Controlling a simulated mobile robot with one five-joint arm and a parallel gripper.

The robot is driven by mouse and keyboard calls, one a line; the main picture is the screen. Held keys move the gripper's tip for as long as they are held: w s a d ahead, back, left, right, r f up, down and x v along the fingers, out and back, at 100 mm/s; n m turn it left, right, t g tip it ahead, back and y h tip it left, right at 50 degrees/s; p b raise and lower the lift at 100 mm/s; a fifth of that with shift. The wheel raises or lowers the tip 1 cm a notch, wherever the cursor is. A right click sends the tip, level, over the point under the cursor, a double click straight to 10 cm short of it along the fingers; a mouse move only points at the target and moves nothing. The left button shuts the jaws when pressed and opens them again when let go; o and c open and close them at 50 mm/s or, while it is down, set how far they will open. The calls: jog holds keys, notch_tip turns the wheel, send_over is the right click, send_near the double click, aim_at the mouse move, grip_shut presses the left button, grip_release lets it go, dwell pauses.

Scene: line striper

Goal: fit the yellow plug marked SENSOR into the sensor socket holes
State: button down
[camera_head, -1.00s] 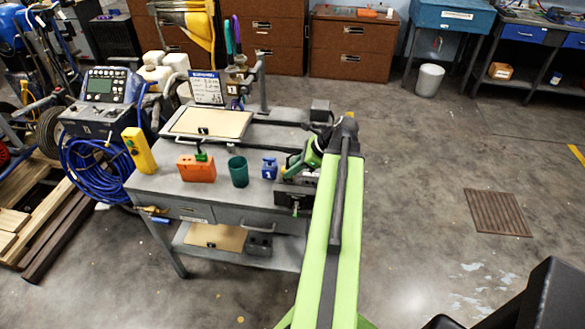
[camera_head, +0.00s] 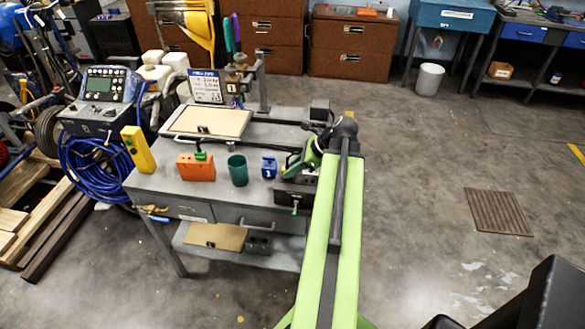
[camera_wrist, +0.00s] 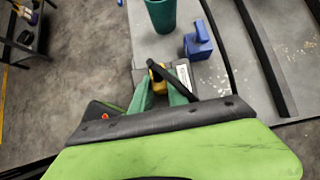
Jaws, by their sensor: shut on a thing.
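My gripper (camera_head: 292,170) is at the right end of the grey workbench, low over a dark block (camera_head: 297,193) at the bench's front edge. In the wrist view my gripper (camera_wrist: 163,88) is shut on a small yellow piece, the yellow plug (camera_wrist: 157,86), mostly covered by the green fingers and a dark bar. Its SENSOR marking cannot be read. A white label (camera_wrist: 183,79) shows on the dark block right beside the fingers. The socket holes are hidden, so I cannot tell whether the plug touches or enters them.
A blue piece (camera_head: 269,168) and a teal cup (camera_head: 238,170) stand just left of my gripper. Farther left are an orange block (camera_head: 196,168) and a yellow box (camera_head: 139,150). A flat tan panel (camera_head: 209,122) lies behind. Open floor is on the right.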

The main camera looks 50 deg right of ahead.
jog(key=shift+f+b, duration=0.55)
jog(key=c, duration=0.9)
grip_release()
jog(key=shift+s+r, duration=0.1)
jog(key=p+v, duration=0.5)
jog(key=v, duration=0.2)
dwell(0.3)
